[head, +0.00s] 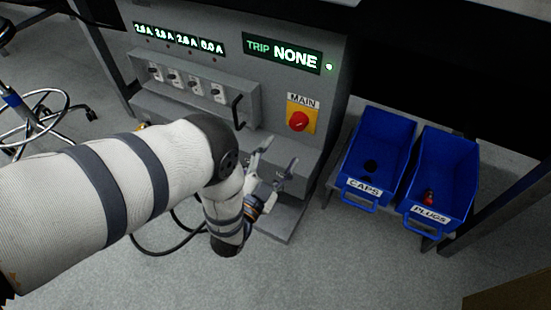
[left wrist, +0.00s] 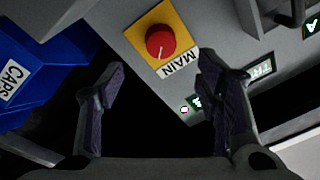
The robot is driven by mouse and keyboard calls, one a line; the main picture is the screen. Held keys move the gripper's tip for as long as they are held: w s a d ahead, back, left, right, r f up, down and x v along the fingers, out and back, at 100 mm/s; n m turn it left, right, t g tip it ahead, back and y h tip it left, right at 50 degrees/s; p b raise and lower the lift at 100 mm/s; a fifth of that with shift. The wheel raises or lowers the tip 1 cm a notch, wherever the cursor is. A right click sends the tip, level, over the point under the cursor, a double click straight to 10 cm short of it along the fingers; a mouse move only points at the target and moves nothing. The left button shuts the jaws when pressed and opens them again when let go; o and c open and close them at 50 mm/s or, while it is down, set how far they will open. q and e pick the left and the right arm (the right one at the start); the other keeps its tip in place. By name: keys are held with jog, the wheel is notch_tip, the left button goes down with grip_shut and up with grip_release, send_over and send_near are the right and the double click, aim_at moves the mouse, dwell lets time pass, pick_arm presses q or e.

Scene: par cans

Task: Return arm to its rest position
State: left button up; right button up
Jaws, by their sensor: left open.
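My left arm comes in from the left in the head view, bent at the elbow. Its gripper (head: 272,167) is open and empty in front of the grey control panel (head: 262,103), left of and below the red MAIN knob (head: 299,121). In the left wrist view the open fingers of my left gripper (left wrist: 160,100) stand apart with nothing between them. The red MAIN knob on its yellow plate also shows there (left wrist: 160,42), beyond the fingers and apart from them. My right gripper is in neither view.
A blue CAPS bin (head: 378,140) holding a dark item and a blue PLUGS bin (head: 447,160) holding a red plug (head: 429,197) stand right of the panel. A trip display (head: 282,53) reads NONE. A wheeled stool (head: 40,115) is at left. Open floor lies in front.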

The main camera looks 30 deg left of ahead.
pick_arm(q)
jog(key=shift+s+f, duration=0.1)
jog(key=shift+s, duration=1)
